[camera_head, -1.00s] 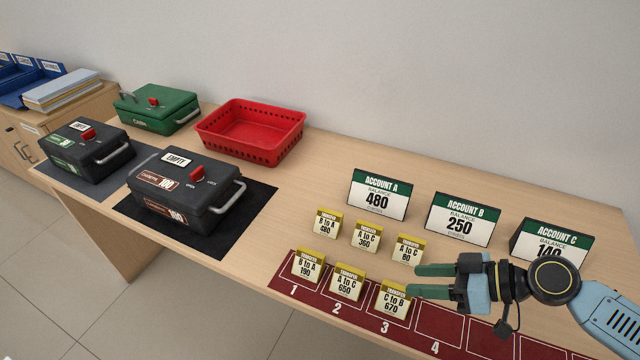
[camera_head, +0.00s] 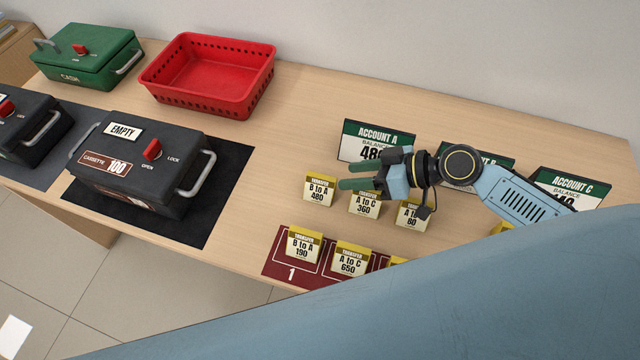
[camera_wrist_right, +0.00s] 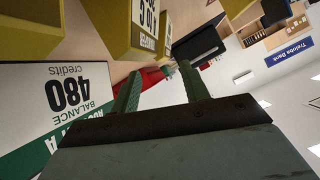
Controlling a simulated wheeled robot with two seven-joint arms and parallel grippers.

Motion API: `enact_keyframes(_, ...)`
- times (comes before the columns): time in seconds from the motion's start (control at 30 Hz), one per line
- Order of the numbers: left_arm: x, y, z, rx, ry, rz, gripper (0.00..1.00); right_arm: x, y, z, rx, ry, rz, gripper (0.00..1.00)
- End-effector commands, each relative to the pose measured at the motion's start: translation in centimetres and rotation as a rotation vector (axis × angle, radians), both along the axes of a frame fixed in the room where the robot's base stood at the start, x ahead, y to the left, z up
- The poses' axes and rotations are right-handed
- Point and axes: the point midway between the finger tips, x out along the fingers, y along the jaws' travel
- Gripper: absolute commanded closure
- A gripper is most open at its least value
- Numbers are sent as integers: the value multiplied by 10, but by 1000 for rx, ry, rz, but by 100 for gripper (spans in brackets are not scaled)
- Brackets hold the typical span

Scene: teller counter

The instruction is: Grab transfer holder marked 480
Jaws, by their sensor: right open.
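The transfer holder marked B to A 480 (camera_head: 319,191) is a small yellow-topped card stand, upright on the counter at the left end of the upper holder row. My right gripper (camera_head: 339,177) is open and empty. Its two green fingers point left, with their tips just right of the 480 holder in the head view and over the top of the A to C 360 holder (camera_head: 364,206). I see no contact with the 480 holder. In the right wrist view the open fingers (camera_wrist_right: 160,80) show, with yellow holders (camera_wrist_right: 150,22) ahead, their markings cut off. My left gripper is out of view.
Account A sign (camera_head: 352,141) stands close behind the gripper and also shows in the wrist view (camera_wrist_right: 68,95). The A to C 80 holder (camera_head: 413,216) is at right. Numbered red mat (camera_head: 275,262) holds more holders in front. Black cassette (camera_head: 150,170) and red basket (camera_head: 190,98) are left.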

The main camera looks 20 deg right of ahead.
Motion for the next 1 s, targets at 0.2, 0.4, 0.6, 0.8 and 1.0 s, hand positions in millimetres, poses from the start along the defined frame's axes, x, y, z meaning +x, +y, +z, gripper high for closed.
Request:
enact_keyframes(0.2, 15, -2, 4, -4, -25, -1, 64, 8, 19, -7, 4, -1, 0, 55)
enact_keyframes(0.4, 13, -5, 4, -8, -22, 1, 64, 20, 41, -21, 2, 0, -1, 55)
enact_keyframes(0.6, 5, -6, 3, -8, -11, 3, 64, 22, 45, -24, -1, 0, 1, 55)
enact_keyframes(0.8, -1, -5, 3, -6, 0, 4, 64, 21, 44, -24, -1, 0, 1, 66)
enact_keyframes(1.0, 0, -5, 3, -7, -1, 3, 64, 21, 44, -24, 0, -1, 0, 93)
